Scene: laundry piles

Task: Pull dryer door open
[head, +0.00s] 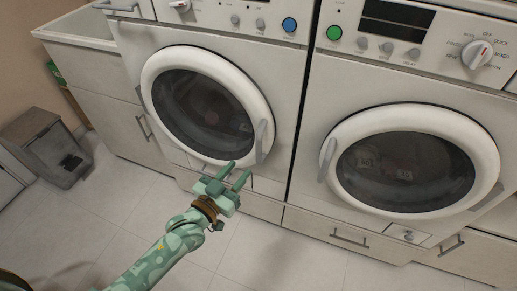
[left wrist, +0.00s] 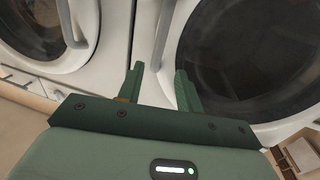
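Two white front-loading machines stand side by side, both with round glass doors shut. My left gripper (head: 238,171) is open and empty, low in front of the left machine. In the left wrist view its fingers (left wrist: 159,84) point toward the right machine's handle (left wrist: 162,38), apart from it. My right gripper is not in view.
A grey bin (head: 43,145) stands on the tiled floor at the left, beside a white cabinet (head: 100,112). Drawers with handles (head: 349,238) run beneath the machines. The floor (head: 290,268) in front is clear.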

